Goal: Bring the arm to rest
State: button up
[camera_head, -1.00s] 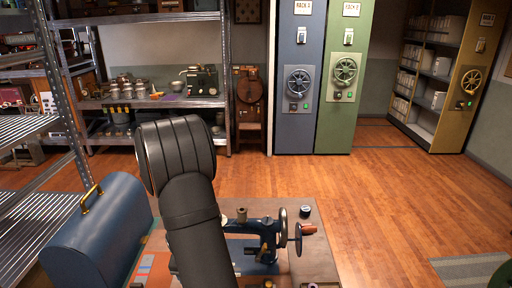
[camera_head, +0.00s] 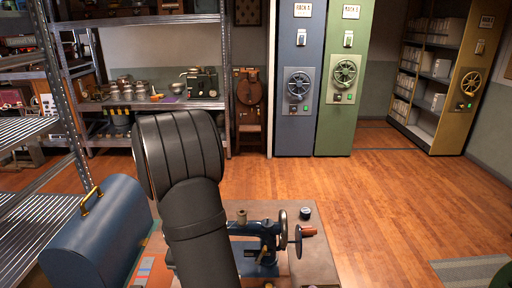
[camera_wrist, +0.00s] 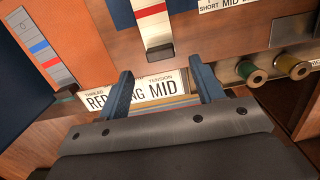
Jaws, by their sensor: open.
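My gripper (camera_wrist: 165,92) shows in the wrist view with its two blue fingers spread apart and nothing between them. In the head view my dark arm stands in front of the workbench, and the gripper itself is hidden there. A blue sewing machine (camera_head: 262,240) with a handwheel stands on the bench, just right of my arm.
A blue case (camera_head: 95,235) with a brass handle is at the left. In the wrist view, striped slider scales (camera_wrist: 152,22) and (camera_wrist: 40,50) and two spools (camera_wrist: 250,72) are close to the gripper. Metal shelves (camera_head: 150,103) and tall racks stand behind.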

notch_tip(320, 180, up, 12)
jog(key=s+r, duration=0.1)
jog(key=s, duration=0.1)
jog(key=f, duration=0.6)
jog(key=w+f, duration=0.1)
jog(key=f, duration=0.5)
jog(key=w+f, duration=0.1)
jog(key=f, duration=0.5)
jog(key=shift+w+f, duration=0.15)
jog(key=shift+w, duration=0.1)
jog(key=s, duration=0.3)
jog(key=shift+s+r, duration=0.3)
jog(key=shift+s, duration=0.8)
